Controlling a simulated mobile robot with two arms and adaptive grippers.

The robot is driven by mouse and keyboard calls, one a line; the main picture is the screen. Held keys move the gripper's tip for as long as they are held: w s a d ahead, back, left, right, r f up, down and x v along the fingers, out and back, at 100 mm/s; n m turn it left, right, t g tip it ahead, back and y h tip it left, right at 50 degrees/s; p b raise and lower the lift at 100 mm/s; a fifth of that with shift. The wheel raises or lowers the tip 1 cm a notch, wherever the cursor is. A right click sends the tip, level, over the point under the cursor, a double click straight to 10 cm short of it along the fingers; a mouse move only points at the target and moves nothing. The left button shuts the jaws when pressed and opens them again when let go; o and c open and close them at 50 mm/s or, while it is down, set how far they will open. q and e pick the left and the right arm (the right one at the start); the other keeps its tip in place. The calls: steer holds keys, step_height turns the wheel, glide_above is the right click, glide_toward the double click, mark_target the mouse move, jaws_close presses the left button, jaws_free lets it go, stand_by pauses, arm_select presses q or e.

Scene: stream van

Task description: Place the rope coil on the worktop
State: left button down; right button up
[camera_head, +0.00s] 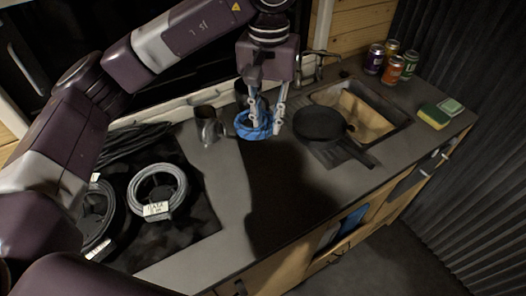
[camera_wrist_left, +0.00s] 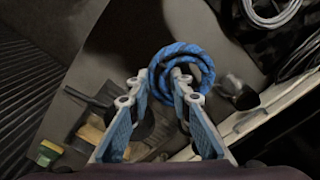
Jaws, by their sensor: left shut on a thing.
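The blue rope coil (camera_head: 251,124) is between the fingers of my left gripper (camera_head: 265,130), above the grey worktop (camera_head: 215,166). In the left wrist view the coil (camera_wrist_left: 200,60) hangs at the fingertips of my left gripper (camera_wrist_left: 155,88), with one finger inside its ring and the other outside. The gripper is shut on the coil. A dark shadow lies on the worktop below it; I cannot tell the exact gap. My right gripper is not in view.
A black pan (camera_head: 320,124) stands right of the coil, by the sink (camera_head: 387,112). A dark metal mug (camera_head: 208,127) is to its left. Cable coils (camera_head: 158,190) lie on the left. Cans (camera_head: 393,70) and sponges (camera_head: 434,115) are at the right. The middle front worktop is clear.

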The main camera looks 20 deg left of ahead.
arm_select(q)
step_height(320, 180, down, 5)
steer(key=s, duration=0.1)
steer(key=p, duration=0.4)
glide_above(266, 183)
step_height(266, 183, down, 10)
steer(key=shift+f, duration=0.25)
step_height(266, 183, down, 3)
steer(key=shift+f+p, duration=0.1)
steer(key=shift+p, duration=0.55)
steer(key=shift+f, duration=0.25)
steer(key=shift+f+b, duration=0.2)
steer(key=shift+b, duration=0.15)
steer(key=c, duration=1.7)
jaws_free()
steer(key=shift+r, duration=0.1)
